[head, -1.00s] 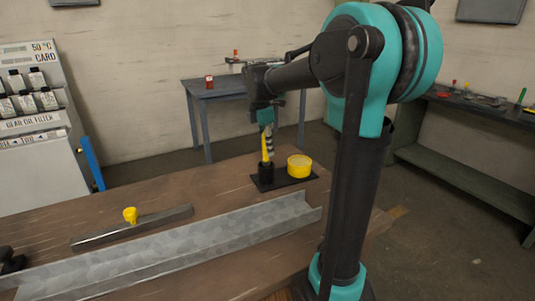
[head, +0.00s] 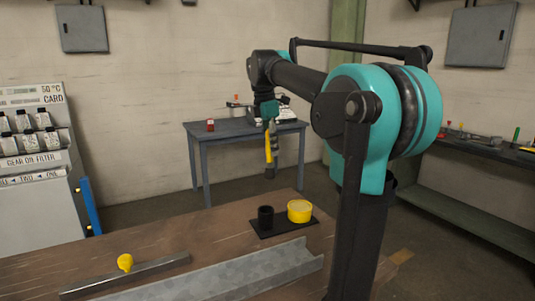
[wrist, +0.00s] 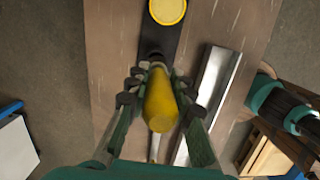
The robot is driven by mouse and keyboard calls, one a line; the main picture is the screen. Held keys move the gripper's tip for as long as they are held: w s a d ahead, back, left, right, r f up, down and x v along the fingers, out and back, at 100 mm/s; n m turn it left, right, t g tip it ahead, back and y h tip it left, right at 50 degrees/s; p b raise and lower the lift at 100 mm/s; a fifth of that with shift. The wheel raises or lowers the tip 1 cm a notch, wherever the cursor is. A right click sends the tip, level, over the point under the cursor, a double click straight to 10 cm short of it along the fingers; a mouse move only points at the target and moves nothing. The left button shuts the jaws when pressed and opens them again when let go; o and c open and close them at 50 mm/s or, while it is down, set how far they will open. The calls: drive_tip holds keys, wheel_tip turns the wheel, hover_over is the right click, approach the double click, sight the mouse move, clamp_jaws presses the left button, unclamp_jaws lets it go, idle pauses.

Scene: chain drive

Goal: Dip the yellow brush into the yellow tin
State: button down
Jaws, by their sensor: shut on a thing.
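My gripper (head: 271,158) is shut on the yellow brush (head: 268,148) and holds it upright in the air above the workbench. The brush (wrist: 160,102) also shows between the fingers in the wrist view, and its lower end is hidden there. The yellow tin (head: 299,211) stands on a black plate (head: 268,230) on the bench. In the wrist view the tin (wrist: 167,11) is at the top edge, ahead of the gripper. A black cup (head: 265,217) stands empty-looking to the left of the tin, below the brush.
A grey metal channel (head: 225,272) and a bar (head: 150,272) with a yellow knob (head: 125,262) lie at the front of the bench (head: 190,232). A blue-grey table (head: 228,131) stands behind. The air around the tin looks free.

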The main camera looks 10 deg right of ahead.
drive_tip(key=w+d+f, duration=0.2)
drive_tip(key=d+f, duration=1)
drive_tip(key=f, duration=0.1)
drive_tip(key=shift+w, duration=0.25)
drive_tip(key=shift+f, duration=0.65)
idle(1.8)
wheel_tip(320, 180, up, 7)
idle(0.9)
drive_tip(key=shift+d, duration=0.1)
idle(0.5)
